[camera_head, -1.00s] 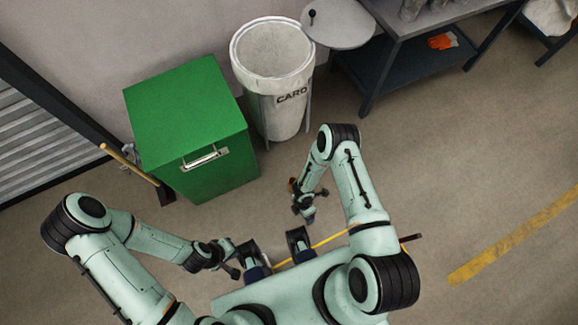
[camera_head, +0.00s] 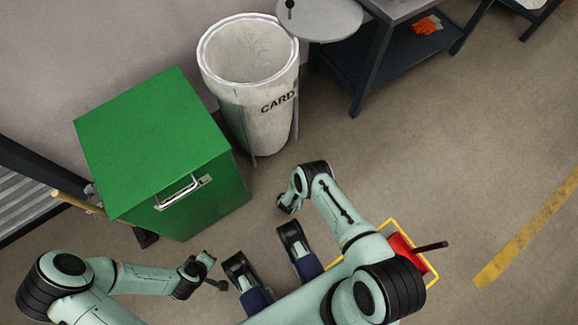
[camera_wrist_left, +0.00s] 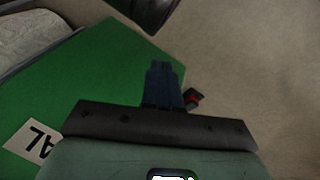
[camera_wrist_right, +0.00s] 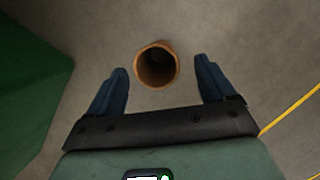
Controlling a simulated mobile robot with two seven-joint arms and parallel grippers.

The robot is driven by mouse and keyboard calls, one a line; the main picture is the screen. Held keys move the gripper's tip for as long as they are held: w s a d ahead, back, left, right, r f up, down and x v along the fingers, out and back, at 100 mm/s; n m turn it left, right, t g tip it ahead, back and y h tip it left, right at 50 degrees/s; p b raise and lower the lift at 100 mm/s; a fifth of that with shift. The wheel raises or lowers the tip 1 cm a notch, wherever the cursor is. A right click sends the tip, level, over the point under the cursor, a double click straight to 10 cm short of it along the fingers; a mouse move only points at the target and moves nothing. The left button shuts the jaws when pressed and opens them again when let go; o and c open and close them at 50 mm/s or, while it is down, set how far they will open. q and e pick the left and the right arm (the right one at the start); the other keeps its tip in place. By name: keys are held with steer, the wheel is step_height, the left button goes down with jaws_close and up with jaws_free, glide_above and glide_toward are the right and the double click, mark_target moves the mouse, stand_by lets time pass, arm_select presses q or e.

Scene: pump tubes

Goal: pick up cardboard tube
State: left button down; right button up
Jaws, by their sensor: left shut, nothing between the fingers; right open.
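The cardboard tube (camera_wrist_right: 157,64) shows in the right wrist view as a brown ring with a dark hollow, its open end facing the camera. It lies between and slightly beyond the fingertips of my right gripper (camera_wrist_right: 163,80), which is open, with a gap on both sides. In the head view my right gripper (camera_head: 287,205) is low in front of the round bin, and I cannot make out the tube there. My left gripper (camera_wrist_left: 165,70) is shut and empty, its fingers together; in the head view it (camera_head: 214,284) hangs below the green box.
A green box with a handle (camera_head: 160,150) stands left of a white bin marked CARD (camera_head: 262,125). A grey table (camera_head: 400,15) with orange gloves (camera_head: 425,25) on its shelf is behind. Floor at right is clear.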

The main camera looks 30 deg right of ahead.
steer(key=shift+w+f, duration=0.15)
steer(key=shift+f, duration=0.25)
steer(key=b+x, duration=0.3)
steer(key=x, duration=0.1)
steer(key=shift+w+f, duration=0.1)
steer(key=shift+w, duration=0.05)
steer(key=shift+f+b, duration=0.15)
steer(key=shift+b, duration=0.2)
arm_select(q)
steer(key=s+a+f+g, duration=0.1)
steer(key=s+f+g, duration=0.1)
steer(key=s+f, duration=0.4)
steer(key=shift+s+f+g, duration=0.15)
steer(key=shift+s+g, duration=0.25)
steer(key=shift+s, duration=0.2)
arm_select(e)
steer(key=c, duration=1)
